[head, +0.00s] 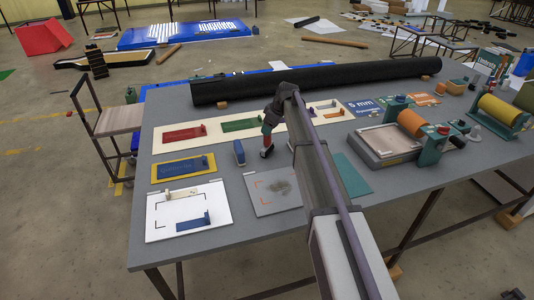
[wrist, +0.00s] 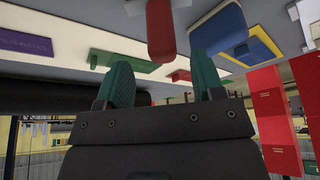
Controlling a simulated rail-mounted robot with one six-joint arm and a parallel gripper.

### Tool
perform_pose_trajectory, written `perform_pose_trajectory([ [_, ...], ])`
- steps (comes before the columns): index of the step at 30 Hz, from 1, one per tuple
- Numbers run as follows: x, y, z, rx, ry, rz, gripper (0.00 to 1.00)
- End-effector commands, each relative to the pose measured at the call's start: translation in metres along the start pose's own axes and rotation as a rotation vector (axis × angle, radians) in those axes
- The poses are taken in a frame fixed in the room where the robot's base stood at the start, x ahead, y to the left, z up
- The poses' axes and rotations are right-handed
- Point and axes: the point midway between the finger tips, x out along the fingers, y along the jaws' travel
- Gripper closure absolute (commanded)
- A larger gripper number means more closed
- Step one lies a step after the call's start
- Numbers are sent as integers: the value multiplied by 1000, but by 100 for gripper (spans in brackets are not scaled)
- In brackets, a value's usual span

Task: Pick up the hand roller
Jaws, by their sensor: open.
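No thing is clearly recognisable as the hand roller. An upright red block-like piece (wrist: 160,32), perhaps its handle, stands just ahead of my gripper in the wrist view. My gripper (wrist: 162,88) has its two green fingers apart, with nothing between them. The red piece lies beyond the fingertips, roughly in line with the gap. In the head view my gripper (head: 267,143) is low over the table's middle, with a small red patch (head: 265,130) beside it. A blue upright piece (head: 239,152) stands to its left; it also shows in the wrist view (wrist: 217,30).
The grey table (head: 225,190) holds red (head: 183,136), green (head: 240,126) and yellow (head: 170,170) plates with small parts. A white board (head: 165,215) lies at front left. A long black roll (head: 320,82) runs along the back. A press with an orange roller (head: 410,123) stands right.

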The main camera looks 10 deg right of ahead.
Motion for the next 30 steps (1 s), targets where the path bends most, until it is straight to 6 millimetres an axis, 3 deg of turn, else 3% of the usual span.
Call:
perform_pose_trajectory([
  [5,10,-1,1,1,0,0,38],
  [12,55,-3,3,2,0,1,38],
  [19,53,-4,0,2,-1,1,38],
  [30,53,-4,0,2,-1,1,73],
])
